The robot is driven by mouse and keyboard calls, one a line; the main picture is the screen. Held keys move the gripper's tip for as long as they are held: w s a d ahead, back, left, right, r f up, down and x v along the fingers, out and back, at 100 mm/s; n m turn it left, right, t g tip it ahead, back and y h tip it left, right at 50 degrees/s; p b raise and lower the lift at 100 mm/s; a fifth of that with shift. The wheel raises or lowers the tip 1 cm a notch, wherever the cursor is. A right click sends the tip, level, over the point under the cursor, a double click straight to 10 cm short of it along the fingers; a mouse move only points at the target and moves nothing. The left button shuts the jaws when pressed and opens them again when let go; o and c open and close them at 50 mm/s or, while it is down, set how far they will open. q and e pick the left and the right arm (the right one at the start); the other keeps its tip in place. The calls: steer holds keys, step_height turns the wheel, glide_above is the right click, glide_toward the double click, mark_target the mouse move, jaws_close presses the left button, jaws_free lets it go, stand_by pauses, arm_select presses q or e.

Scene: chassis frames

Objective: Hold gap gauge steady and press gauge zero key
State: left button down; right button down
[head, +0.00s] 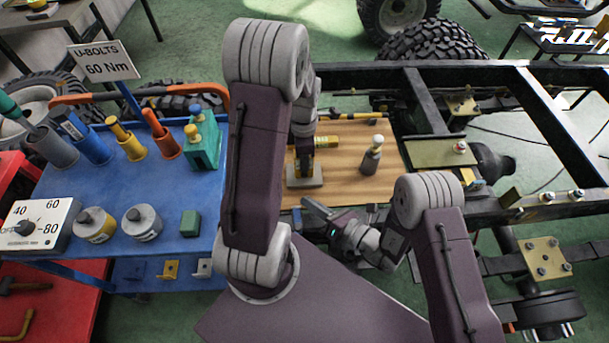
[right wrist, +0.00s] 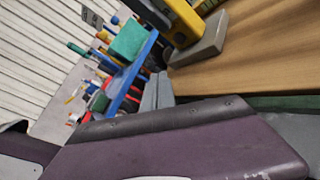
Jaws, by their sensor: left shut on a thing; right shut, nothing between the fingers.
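The gap gauge (head: 304,178) stands upright on the wooden board (head: 340,190), with a grey base and a yellow and dark body. It also shows at the top of the right wrist view (right wrist: 200,42). My left gripper (head: 304,142) comes down from above and is shut on the gauge's upper part, partly hiding it. The zero key cannot be made out. My right gripper (head: 312,206) is shut and empty, in front of the gauge and apart from it. Its fingers show in the right wrist view (right wrist: 158,92), pointing up towards the gauge.
A grey bottle with a pale cap (head: 372,157) stands on the board, right of the gauge. A blue cart (head: 165,200) with sockets and a green holder (head: 204,150) is at left. The black chassis frame (head: 490,85) lies at right. The board between gauge and bottle is clear.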

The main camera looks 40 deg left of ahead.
stand_by(0.4)
arm_select(q)
steer(key=c, duration=0.9)
jaws_free()
steer(key=shift+r, duration=0.15)
